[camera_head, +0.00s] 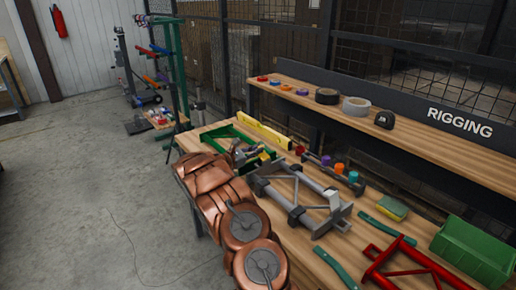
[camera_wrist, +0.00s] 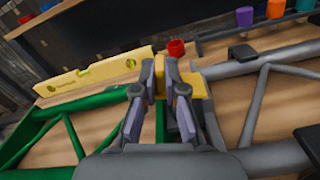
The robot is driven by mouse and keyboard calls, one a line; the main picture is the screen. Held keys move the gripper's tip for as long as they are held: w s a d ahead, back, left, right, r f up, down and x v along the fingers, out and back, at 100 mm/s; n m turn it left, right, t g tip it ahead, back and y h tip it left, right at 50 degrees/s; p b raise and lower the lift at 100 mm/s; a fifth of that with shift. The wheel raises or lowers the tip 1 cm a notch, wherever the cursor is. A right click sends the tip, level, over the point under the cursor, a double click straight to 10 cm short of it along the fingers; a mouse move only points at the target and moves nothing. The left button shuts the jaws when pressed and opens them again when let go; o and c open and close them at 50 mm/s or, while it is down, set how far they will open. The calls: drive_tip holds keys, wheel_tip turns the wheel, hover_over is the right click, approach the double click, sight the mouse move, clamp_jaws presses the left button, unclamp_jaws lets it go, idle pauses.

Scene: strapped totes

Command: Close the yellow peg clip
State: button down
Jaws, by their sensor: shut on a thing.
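The yellow peg clip (camera_wrist: 194,84) sits at the join between the green frame (camera_wrist: 75,137) and the grey frame (camera_wrist: 250,101) in the wrist view. My gripper (camera_wrist: 160,80) is shut on an upright yellow part of the clip, with one finger on each side. The fingers hide part of the clip, and I cannot tell how far it is closed. In the head view, my gripper (camera_head: 246,157) is at the same join, and a small yellow patch of the clip (camera_head: 264,156) shows beside it. My copper-coloured arm hides some of the bench there.
A yellow level (camera_head: 263,130) lies behind the frames. A rack with coloured cups (camera_head: 339,168) stands to the right. A red frame (camera_head: 395,264), a green bin (camera_head: 474,250) and a sponge (camera_head: 393,207) are on the near right. A shelf (camera_head: 420,137) runs above the back.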

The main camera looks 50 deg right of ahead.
drive_tip(key=shift+w+d+f+n, duration=0.1)
drive_tip(key=shift+w+f+n, duration=0.15)
drive_tip(key=shift+n, duration=0.5)
drive_tip(key=shift+w+f+n, duration=0.15)
drive_tip(key=shift+f+n, duration=0.2)
drive_tip(key=shift+n, duration=0.4)
drive_tip(key=shift+f, duration=0.1)
drive_tip(key=c, duration=1.2)
unclamp_jaws()
drive_tip(key=shift+c, duration=0.2)
drive_tip(key=v, duration=1.2)
